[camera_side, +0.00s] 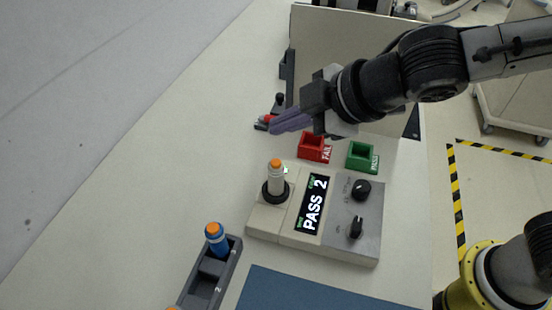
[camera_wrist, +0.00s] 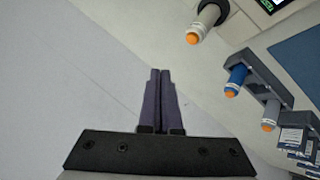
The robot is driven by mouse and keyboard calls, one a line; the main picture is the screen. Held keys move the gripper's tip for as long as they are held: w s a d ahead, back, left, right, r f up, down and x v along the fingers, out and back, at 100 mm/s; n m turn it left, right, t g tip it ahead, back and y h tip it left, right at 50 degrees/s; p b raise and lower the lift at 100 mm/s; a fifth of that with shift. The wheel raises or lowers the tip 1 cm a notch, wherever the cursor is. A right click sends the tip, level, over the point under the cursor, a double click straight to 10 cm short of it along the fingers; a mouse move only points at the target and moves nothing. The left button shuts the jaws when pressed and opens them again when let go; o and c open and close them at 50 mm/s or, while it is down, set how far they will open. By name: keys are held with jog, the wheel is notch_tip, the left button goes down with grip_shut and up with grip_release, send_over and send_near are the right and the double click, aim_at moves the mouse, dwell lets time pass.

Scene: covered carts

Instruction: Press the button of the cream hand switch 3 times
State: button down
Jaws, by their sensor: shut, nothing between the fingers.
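A cream hand switch (camera_side: 275,177) with an orange button on top stands upright in a dark round socket on the tester. It also shows in the wrist view (camera_wrist: 207,17) at the top. The tester (camera_side: 337,244) has a display (camera_side: 312,205) reading "PASS 2" and two black knobs. My gripper (camera_side: 272,128) is shut and empty, its purple fingers pressed together, in the air behind the switch and apart from it. In the wrist view my gripper (camera_wrist: 160,72) points at bare table, left of the switch.
A dark rack (camera_side: 229,262) in front holds a blue hand switch (camera_side: 217,241) and a pale one (camera_wrist: 270,113), both with orange buttons. A red bin (camera_side: 312,148) and a green bin (camera_side: 362,158) stand behind the tester. A blue mat (camera_side: 310,290) lies in front. The table's left is clear.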

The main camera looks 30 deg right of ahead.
aim_at(276, 163)
dwell(0.5)
notch_tip(276, 163, up, 4)
jog(key=shift+f, duration=0.1)
jog(key=shift+f, duration=0.1)
jog(key=shift+f, duration=4.3)
jog(key=shift+f, duration=0.1)
jog(key=shift+f, duration=0.3)
